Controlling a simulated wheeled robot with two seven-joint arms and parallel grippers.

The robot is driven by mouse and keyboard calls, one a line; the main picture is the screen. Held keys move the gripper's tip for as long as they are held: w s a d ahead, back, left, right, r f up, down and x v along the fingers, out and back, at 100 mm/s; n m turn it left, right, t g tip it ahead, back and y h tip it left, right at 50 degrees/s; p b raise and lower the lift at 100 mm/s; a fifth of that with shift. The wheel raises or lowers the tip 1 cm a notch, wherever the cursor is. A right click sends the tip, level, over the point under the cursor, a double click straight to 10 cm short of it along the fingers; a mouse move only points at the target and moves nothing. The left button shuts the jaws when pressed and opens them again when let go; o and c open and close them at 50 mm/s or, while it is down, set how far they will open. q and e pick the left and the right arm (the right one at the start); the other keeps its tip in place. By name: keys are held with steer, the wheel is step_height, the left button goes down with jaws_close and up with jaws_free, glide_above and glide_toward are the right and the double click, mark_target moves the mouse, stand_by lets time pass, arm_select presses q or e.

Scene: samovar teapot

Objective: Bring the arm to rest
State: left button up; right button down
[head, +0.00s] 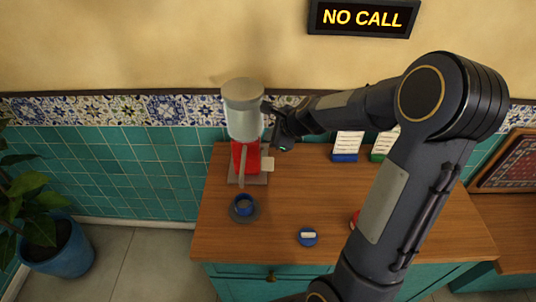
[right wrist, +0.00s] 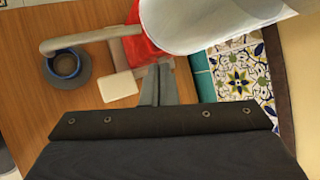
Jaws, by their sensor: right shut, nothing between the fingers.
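The samovar (head: 245,115) stands at the back left of the wooden counter (head: 290,200), with a pale grey tank over a red body and a long grey handle at its front. In the right wrist view its tank (right wrist: 205,20) fills the top. My right arm reaches across from the right. My right gripper (head: 283,142) is beside the samovar, just right of it. Its fingers (right wrist: 157,82) are shut with nothing between them. Whether they touch the samovar I cannot tell. My left gripper is not in view.
A blue cup (head: 242,204) sits on a dark saucer (head: 257,213) in front of the samovar. A blue round item (head: 307,237) lies near the front edge. A red item (head: 355,219) is partly hidden by my arm. Cards in blue (head: 345,156) and green holders stand at the back.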

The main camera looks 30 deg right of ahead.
stand_by(0.5)
steer(key=s+a+r+n+y, duration=0.1)
steer(key=s+a+r+n, duration=0.3)
steer(key=s+n, duration=0.2)
steer(key=s+a+r+n+y, duration=0.1)
steer(key=s+a+r+n, duration=0.35)
steer(key=s, duration=0.25)
steer(key=s+a+f+n+g, duration=0.1)
steer(key=s+n, duration=0.5)
steer(key=s, duration=0.1)
steer(key=s+a+f+n+g, duration=0.1)
steer(key=s+a+f+n, duration=0.1)
steer(key=s+n, duration=0.5)
steer(key=shift+s+a+g, duration=0.2)
steer(key=shift+s+g, duration=0.2)
steer(key=shift+s, duration=0.1)
steer(key=shift+r, duration=0.1)
stand_by(0.7)
